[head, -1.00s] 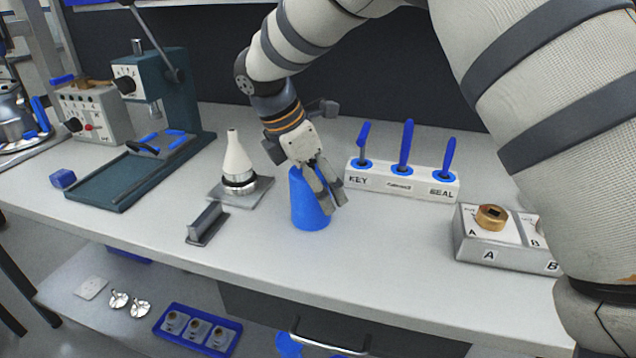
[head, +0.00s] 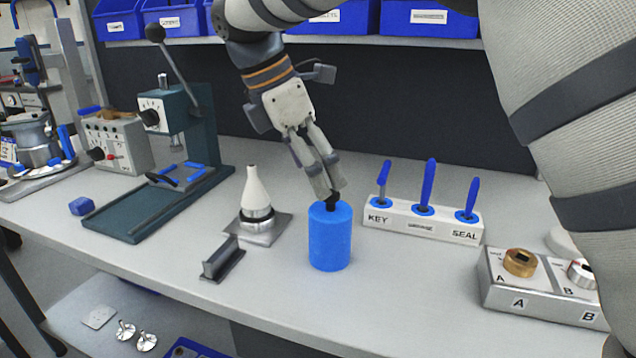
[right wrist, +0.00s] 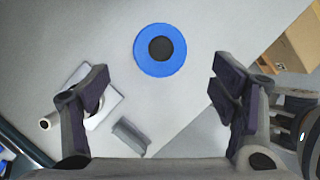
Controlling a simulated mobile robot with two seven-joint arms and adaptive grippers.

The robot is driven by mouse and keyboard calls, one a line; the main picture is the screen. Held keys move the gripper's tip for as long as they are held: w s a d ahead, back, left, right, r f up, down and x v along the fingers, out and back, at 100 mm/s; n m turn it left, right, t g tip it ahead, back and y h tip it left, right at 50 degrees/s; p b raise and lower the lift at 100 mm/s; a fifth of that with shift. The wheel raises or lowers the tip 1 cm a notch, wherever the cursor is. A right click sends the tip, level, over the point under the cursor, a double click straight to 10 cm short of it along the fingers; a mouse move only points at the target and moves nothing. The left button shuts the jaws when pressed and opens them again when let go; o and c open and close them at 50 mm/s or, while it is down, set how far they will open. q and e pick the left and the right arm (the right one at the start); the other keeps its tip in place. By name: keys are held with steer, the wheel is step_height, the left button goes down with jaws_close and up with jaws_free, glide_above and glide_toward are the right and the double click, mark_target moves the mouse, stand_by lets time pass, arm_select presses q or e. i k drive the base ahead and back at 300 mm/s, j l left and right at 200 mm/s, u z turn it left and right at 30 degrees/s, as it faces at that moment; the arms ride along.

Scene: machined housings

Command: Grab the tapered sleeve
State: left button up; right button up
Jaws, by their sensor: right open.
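A white tapered sleeve (head: 255,188) stands upright, narrow end up, on a silver round base on a flat grey plate. It also shows in the right wrist view (right wrist: 47,122) at the left, partly behind a finger. In the right wrist view the cylinder (right wrist: 147,66) lies beyond the fingertips, near the middle. My left gripper is in neither view.
A dark grey block (head: 222,260) stands in front of the sleeve. A white rack (head: 423,220) with blue-handled tools is behind right, and a grey A/B fixture (head: 535,297) at the right. A green press (head: 190,135) stands at the left. The front of the bench (head: 400,310) is clear.

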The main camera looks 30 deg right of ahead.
mark_target(256, 197)
steer(key=k+j, duration=0.7)
steer(key=k, duration=0.2)
